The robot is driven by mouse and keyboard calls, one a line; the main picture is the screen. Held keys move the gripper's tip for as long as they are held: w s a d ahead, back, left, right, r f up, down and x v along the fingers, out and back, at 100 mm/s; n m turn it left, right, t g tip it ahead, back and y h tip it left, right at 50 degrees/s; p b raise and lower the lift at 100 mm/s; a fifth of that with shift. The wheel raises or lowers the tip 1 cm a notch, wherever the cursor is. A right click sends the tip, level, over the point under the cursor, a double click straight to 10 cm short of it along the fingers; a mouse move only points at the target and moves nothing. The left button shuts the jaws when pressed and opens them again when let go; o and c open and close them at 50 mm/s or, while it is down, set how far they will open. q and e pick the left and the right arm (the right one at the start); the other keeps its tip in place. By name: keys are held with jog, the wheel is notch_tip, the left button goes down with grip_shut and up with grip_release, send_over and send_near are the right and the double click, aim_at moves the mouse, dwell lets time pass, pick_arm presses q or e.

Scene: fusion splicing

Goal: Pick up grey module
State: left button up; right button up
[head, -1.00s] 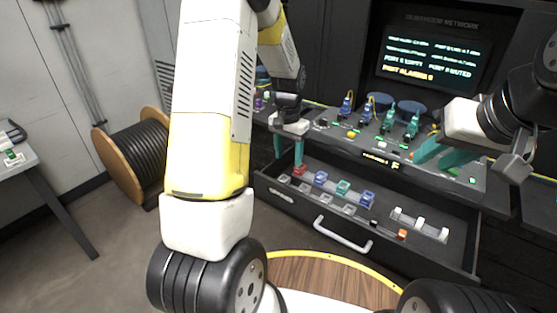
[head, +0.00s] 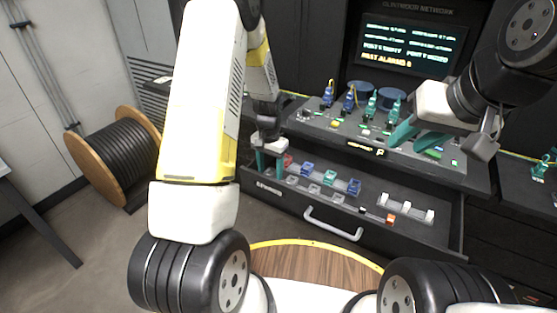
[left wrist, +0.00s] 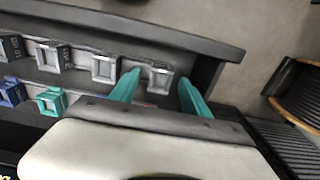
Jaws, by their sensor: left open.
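Several grey modules, small square frames, sit in a row along the front of the open drawer (head: 348,224); one grey module (head: 313,186) shows clearly in the head view. My left gripper (head: 269,165) is open over the drawer's left end. In the left wrist view, its teal fingers (left wrist: 158,82) stand apart, with the end grey module (left wrist: 157,77) between them in the picture. Whether they touch it I cannot tell. Another grey module (left wrist: 105,68) sits beside it. My right gripper (head: 417,136) has its teal fingers apart, empty, near the console's right side.
Behind the grey row are a red module (head: 290,160), blue modules (head: 354,187) and a green module (head: 329,177). A white-blocked rail (head: 405,208) lies at the drawer's right. The console (head: 372,136) with plugs stands above the drawer. A cable reel (head: 112,155) stands left.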

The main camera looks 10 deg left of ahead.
pick_arm(q)
grip_shut()
